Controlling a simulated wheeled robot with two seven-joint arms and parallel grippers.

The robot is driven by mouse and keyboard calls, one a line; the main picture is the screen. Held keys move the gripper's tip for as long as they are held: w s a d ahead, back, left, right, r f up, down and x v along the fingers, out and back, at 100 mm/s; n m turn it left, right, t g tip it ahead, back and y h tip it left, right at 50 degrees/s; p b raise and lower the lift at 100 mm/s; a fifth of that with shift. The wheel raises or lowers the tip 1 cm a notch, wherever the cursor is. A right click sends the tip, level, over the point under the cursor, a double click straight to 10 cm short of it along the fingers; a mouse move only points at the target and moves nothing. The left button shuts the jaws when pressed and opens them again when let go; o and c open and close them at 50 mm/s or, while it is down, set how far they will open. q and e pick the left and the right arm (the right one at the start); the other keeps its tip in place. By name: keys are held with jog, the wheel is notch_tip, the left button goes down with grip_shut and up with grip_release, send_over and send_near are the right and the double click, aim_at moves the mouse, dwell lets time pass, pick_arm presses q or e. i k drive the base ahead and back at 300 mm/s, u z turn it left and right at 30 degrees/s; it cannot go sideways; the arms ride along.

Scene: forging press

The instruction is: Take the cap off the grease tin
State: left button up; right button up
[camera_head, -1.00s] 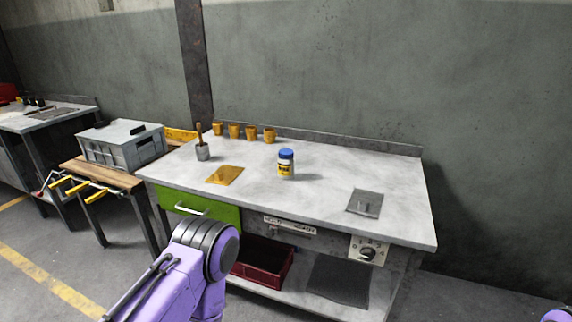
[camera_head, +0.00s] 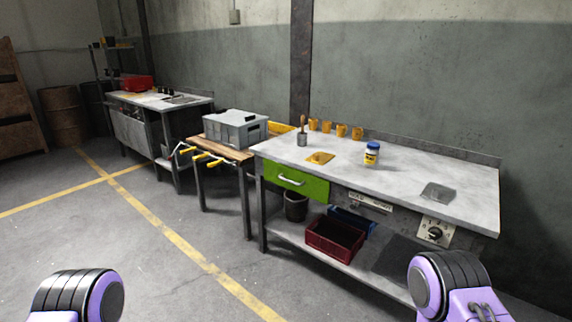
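The grease tin (camera_head: 371,157) is a small white and yellow container with a blue cap (camera_head: 373,145). It stands upright on the grey workbench (camera_head: 440,171), with the cap on it. My two purple and black arms show at the bottom left and bottom right of the head view. Neither gripper is visible, and both arms are well short of the tin.
Several orange cups (camera_head: 341,130) stand along the bench's back. A pot with a brush (camera_head: 302,136), a yellow plate (camera_head: 320,158) and a grey plate (camera_head: 438,192) lie around. A crate (camera_head: 235,128) sits on the left side table. Floor in front is clear.

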aim_at(372, 156)
jog(key=u, duration=3.25)
jog(key=i, duration=0.1)
jog(key=z, duration=2.4)
jog(key=i, duration=1.05)
jog(key=z, duration=0.9)
jog(key=i, duration=0.7)
jog(key=z, duration=0.9)
